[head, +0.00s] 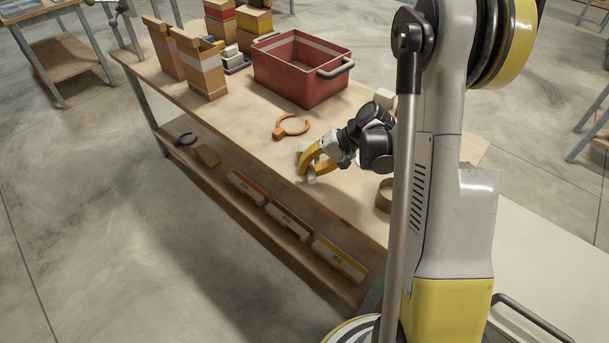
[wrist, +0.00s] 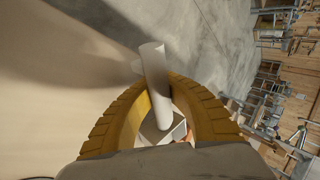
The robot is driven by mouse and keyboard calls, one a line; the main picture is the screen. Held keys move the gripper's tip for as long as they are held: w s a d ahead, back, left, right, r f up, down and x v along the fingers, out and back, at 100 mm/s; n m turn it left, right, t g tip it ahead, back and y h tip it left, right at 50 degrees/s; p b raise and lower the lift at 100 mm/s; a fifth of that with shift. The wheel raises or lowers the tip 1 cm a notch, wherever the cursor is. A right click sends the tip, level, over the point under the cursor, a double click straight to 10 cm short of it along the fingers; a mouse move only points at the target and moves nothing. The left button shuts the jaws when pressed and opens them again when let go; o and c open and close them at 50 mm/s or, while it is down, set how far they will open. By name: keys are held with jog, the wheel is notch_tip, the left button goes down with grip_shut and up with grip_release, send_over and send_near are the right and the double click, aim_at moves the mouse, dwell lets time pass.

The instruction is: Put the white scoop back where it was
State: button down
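My gripper (head: 305,169) is low over the front part of the wooden workbench (head: 232,110), near its front edge. In the wrist view its yellow fingers (wrist: 157,85) curve in from both sides and close on the handle of the white scoop (wrist: 156,72). The handle sticks out past the fingertips, and a wider white part (wrist: 163,132) shows between the fingers. In the head view only small pale bits of the scoop (head: 311,179) show beside the fingers. I cannot tell whether the scoop touches the bench.
An orange open-ring tool (head: 291,127) lies behind my gripper. A red bin (head: 300,72) stands farther back, with paper bags (head: 206,75) and boxes to its left. A tan ring (head: 384,196) lies to the right.

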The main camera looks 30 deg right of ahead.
jog(key=shift+f+b, duration=0.55)
jog(key=shift+f, duration=0.15)
jog(key=c, duration=1.6)
grip_release()
jog(key=shift+r, duration=0.1)
